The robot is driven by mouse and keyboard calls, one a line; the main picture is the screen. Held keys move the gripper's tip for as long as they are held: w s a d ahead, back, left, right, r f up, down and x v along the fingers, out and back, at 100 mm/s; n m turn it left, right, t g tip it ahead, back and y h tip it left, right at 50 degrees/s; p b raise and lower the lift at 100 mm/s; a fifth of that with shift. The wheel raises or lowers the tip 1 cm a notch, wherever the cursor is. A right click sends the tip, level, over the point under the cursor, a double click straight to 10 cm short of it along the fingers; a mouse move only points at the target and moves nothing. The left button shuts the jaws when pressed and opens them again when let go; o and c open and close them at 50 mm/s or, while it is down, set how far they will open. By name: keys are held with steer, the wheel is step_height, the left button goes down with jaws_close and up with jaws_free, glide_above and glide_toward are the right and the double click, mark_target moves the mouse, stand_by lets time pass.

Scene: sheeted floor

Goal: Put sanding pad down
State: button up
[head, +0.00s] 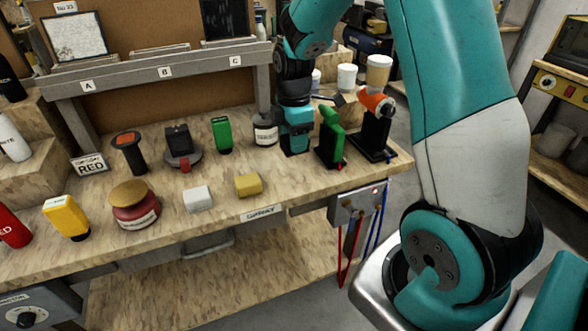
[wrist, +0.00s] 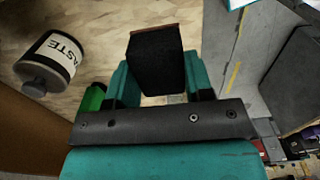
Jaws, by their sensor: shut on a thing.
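My gripper (head: 297,138) is low over the back right of the wooden bench (head: 225,175), between a white jar and a green tool on a black stand. In the wrist view my gripper (wrist: 156,78) is shut on a dark block with a thin brown edge, which I take to be the sanding pad (wrist: 157,55). The pad sits between the two teal fingers. In the head view I cannot make the pad out clearly against the gripper. I cannot tell whether it touches the bench top.
The white jar (head: 265,130) stands close left of my gripper; its label reads "PASTE" in the wrist view (wrist: 52,58). The green tool (head: 331,132) and an orange tool (head: 376,102) stand to the right.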

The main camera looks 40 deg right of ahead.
mark_target(294, 177)
step_height(294, 177, down, 10)
steer(key=shift+s+r+p, duration=0.1)
steer(key=shift+r+p, duration=0.1)
steer(key=shift+p, duration=0.15)
steer(key=shift+c, duration=0.2)
steer(key=o, duration=0.9)
steer(key=shift+f+b, duration=0.15)
steer(key=shift+b, duration=0.25)
steer(key=r, duration=1.1)
steer(key=r+b, duration=0.1)
steer(key=r, duration=0.5)
steer(key=shift+w, duration=0.25)
steer(key=s+a+r+m+y, duration=0.2)
steer(key=s+a+m, duration=0.2)
steer(key=s+a, duration=0.7)
steer(key=s+a+r+m+y, duration=0.2)
steer(key=s+a+r+m, duration=0.1)
steer(key=s+a, duration=0.8)
steer(key=shift+s+a+m, duration=0.25)
steer(key=shift+m, duration=0.15)
